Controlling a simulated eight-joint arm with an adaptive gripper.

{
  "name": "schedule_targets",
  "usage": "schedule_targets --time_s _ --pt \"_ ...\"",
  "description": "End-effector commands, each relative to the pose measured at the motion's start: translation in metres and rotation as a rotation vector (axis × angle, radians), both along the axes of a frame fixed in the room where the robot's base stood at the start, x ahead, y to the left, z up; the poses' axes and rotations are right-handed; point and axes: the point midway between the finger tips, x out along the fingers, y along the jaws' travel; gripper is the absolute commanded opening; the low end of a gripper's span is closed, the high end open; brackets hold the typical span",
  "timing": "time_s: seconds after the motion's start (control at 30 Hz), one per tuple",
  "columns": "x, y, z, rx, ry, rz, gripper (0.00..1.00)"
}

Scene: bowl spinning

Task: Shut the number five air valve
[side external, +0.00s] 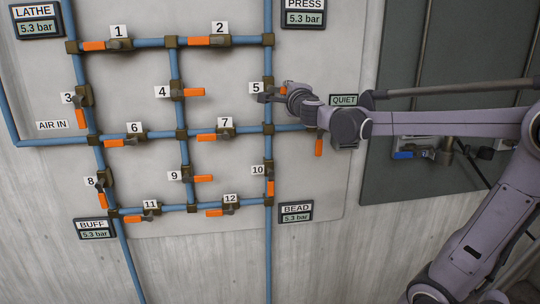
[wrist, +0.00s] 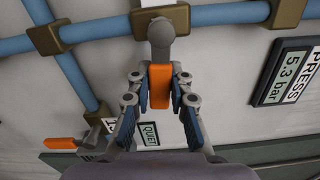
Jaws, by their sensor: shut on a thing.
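The number five valve sits beside its label 5 (side external: 255,87) on the right-hand upright blue pipe (side external: 268,65). Its orange lever (side external: 284,90) is mostly hidden by my gripper (side external: 268,97) in the side view. In the wrist view the valve's dark body (wrist: 160,28) is on the pipe at the top, and the orange lever (wrist: 160,88) stands across the pipe, to the right of it in the side view. My gripper (wrist: 160,78) is shut on this lever, with one finger on each side.
A valve with an orange lever (side external: 319,147) hangs just below my wrist, near the partly hidden QUIET gauge (side external: 343,100). Other numbered valves fill the pipe grid to the left. The PRESS gauge (side external: 304,12) is above, reading 5.3 bar. The BEAD gauge (side external: 296,212) is below.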

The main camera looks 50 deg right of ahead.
Motion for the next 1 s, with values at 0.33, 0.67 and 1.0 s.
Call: schedule_targets --time_s 0.33,0.67,1.0 --pt "0.0010 0.0000 0.0021 -0.014 0.010 0.003 0.00" --pt "0.0008 0.0001 0.0017 -0.013 0.010 0.002 0.43" --pt "-0.0027 0.0036 0.0013 -0.011 0.010 0.002 0.43"
